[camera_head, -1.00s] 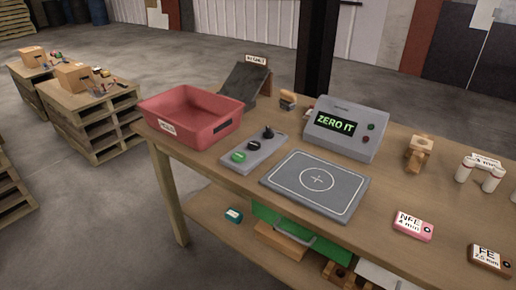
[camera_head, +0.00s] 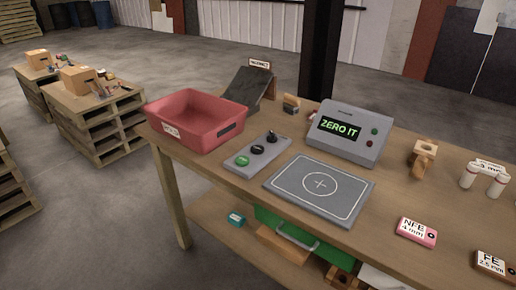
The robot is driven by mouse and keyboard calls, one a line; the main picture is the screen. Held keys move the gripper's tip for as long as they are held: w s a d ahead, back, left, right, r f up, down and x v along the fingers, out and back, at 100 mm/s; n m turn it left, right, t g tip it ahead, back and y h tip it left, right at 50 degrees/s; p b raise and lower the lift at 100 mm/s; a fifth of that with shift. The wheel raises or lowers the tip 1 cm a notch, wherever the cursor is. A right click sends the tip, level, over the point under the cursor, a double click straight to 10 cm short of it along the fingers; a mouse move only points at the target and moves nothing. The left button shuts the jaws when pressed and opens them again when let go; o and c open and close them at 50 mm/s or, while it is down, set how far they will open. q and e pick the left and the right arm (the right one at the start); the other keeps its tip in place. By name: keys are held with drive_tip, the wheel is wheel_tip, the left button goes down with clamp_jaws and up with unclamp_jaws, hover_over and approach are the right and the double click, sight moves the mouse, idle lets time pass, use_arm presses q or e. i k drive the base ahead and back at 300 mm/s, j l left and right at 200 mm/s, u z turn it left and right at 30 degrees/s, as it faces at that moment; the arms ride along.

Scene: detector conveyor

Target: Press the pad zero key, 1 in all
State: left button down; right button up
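A grey pad (camera_head: 299,201) with a white rounded outline and a cross in a circle lies flat on the wooden table. Left of it is a grey key panel (camera_head: 265,143) with a green key (camera_head: 242,160), a black key (camera_head: 257,149) and a dark raised knob (camera_head: 271,138); the key labels are too small to read. Behind the pad, a grey display box (camera_head: 366,148) shows "ZERO IT" in green on its screen (camera_head: 340,128). Neither of my grippers is in view.
A red bin (camera_head: 198,122) stands at the table's left end, with a dark ramp (camera_head: 247,86) behind it. A wooden block stand (camera_head: 422,157), white cylinders (camera_head: 479,178), a pink NFE piece (camera_head: 416,232) and a brown FE piece (camera_head: 491,264) are on the right.

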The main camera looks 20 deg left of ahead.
sight(256, 149)
drive_tip(key=i+j+u, duration=0.2)
drive_tip(key=i, duration=0.2)
drive_tip(key=i+j+u, duration=0.25)
drive_tip(key=i, duration=0.15)
